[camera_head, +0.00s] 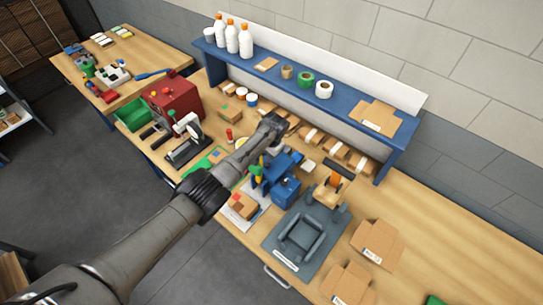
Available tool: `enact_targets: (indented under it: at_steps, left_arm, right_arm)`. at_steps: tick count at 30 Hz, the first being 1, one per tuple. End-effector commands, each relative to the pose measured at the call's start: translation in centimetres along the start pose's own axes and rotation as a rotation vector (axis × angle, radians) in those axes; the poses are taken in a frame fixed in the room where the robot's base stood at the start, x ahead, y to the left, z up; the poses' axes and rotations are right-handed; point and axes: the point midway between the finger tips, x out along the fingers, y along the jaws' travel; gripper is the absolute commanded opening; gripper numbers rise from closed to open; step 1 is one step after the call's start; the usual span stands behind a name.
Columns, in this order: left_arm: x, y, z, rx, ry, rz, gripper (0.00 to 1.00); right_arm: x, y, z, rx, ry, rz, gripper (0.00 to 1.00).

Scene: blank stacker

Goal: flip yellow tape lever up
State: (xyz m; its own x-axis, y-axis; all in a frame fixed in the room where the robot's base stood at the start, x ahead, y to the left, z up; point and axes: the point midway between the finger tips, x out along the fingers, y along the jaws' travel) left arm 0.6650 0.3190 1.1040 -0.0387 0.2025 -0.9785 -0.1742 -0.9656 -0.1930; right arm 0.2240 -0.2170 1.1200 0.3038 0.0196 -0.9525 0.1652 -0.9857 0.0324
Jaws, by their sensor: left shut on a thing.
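My left arm comes in from the lower left and reaches across the bench. My left gripper (273,149) is small and partly hidden by its own wrist, above and close to a blue device (286,190). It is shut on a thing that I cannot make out. A small yellow and green upright part (257,172) stands at the left side of the blue device, beside my forearm. I cannot tell whether it is the tape lever or whether the gripper touches it. My right gripper is not in view.
A grey fixture on a mat (271,246) and an orange-topped wooden item (331,188) stand right of the blue device. Flat cardboard pieces (377,244) lie further right. A red box (172,101) stands left. A blue shelf (340,110) with bottles and tape rolls runs behind.

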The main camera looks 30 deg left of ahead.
Motion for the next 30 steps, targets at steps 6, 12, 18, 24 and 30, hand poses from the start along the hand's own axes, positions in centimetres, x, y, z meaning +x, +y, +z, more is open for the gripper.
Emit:
enact_targets:
  at_steps: [6, 12, 18, 24, 30]
  left_arm:
    - [0.43, -0.14, 0.16, -0.001, -0.007, 0.000, 0.00]
    - [0.54, -0.12, 0.18, -0.001, -0.007, -0.001, 0.00]
    - [0.47, -0.13, 0.17, -0.002, -0.007, -0.001, 0.53]
    - [0.34, -0.15, 0.15, -0.002, -0.007, -0.001, 0.61]
    - [-0.13, -0.17, 0.09, -0.002, -0.005, 0.000, 0.61]
  right_arm:
    - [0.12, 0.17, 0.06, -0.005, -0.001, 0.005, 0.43]
    - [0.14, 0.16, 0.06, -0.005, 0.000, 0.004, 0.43]
    - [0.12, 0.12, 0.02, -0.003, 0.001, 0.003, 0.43]
    - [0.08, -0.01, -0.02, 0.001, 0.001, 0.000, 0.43]
    - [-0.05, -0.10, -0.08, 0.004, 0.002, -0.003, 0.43]
